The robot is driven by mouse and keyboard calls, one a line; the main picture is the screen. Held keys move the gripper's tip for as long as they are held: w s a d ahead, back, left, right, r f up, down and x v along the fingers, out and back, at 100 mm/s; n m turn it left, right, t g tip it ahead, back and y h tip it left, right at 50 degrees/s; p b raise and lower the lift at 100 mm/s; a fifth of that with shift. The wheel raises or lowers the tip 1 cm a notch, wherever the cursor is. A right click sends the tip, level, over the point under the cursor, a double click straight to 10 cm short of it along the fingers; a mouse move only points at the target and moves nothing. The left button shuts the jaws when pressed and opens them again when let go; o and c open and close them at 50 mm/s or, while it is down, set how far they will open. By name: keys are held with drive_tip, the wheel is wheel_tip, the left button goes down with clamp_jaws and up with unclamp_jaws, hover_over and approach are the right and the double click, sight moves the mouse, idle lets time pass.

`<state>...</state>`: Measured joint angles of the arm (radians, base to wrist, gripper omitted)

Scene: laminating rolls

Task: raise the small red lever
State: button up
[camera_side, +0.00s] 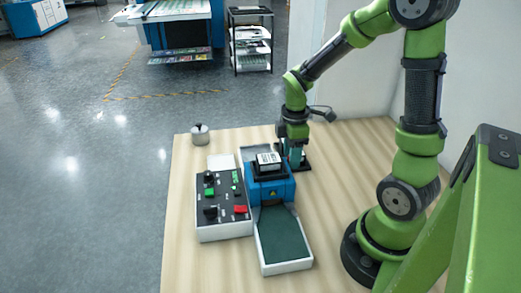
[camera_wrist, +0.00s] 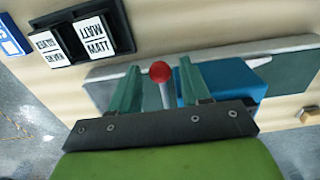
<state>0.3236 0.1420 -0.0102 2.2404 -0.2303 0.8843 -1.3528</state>
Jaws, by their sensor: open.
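The small red lever shows in the wrist view as a red ball knob (camera_wrist: 160,72) on a pale metal stem (camera_wrist: 166,95). My gripper (camera_wrist: 160,64) is open, with one green finger on each side of the lever. I cannot tell whether either finger touches it. In the side view my gripper (camera_side: 294,154) points down just behind the blue laminating machine (camera_side: 270,187). The lever is hidden there. The machine's blue body (camera_wrist: 222,82) is close to the right finger in the wrist view.
A control panel (camera_side: 222,200) with red, green and black controls stands left of the machine. A green-lined tray (camera_side: 283,237) extends in front. A black holder (camera_wrist: 126,28) with blocks marked MATT and SILVER lies near my gripper. A metal weight-like cylinder (camera_side: 200,135) stands at the table's far left.

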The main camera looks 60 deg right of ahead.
drive_tip(key=shift+f, duration=0.75)
drive_tip(key=c, duration=0.6)
drive_tip(key=shift+r, duration=2.35)
drive_tip(key=o, duration=0.6)
drive_tip(key=shift+r, duration=0.1)
